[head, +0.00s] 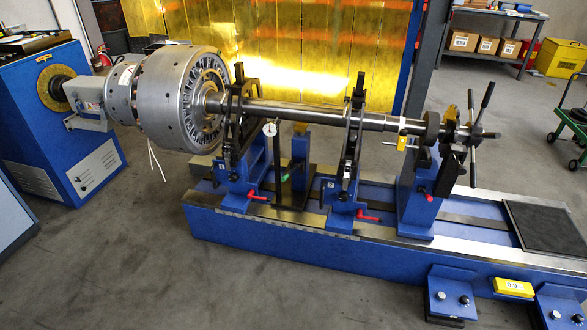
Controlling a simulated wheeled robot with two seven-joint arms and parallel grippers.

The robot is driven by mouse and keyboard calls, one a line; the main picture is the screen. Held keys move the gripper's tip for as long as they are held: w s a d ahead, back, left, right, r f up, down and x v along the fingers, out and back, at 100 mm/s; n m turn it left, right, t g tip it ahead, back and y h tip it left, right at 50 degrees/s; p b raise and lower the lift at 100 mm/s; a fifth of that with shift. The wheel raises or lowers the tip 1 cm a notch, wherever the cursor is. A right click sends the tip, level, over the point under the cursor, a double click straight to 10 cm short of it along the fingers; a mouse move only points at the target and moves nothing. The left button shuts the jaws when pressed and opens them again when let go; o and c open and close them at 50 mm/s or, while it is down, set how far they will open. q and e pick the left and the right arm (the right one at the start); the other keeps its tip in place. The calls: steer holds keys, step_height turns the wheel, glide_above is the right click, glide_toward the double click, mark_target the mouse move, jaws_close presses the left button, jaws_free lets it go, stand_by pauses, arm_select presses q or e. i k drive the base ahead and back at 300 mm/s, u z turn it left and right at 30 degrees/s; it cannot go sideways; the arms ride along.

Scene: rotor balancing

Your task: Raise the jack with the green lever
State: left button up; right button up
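A small green lever (286,178) shows low between the two dark roller supports, close to the dark post of a dial gauge (269,129). A blue column with a yellow top (300,145) stands just behind it and appears to be the jack. Its top is under the shaft (320,114); I cannot tell whether it touches. The gauge post and the right support partly hide the jack's lower part. Neither of my grippers is in view.
The shaft carries a large silver rotor (180,95) at the left. Red handles (368,216) stick out along the front of the blue machine bed (290,240). A spoked handwheel (478,134) is at the shaft's right end.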

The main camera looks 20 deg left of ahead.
mark_target(296, 166)
steer(key=z, duration=0.3)
steer(key=i, duration=1.65)
steer(key=u, duration=1.3)
steer(key=i, duration=0.35)
steer(key=u, duration=0.2)
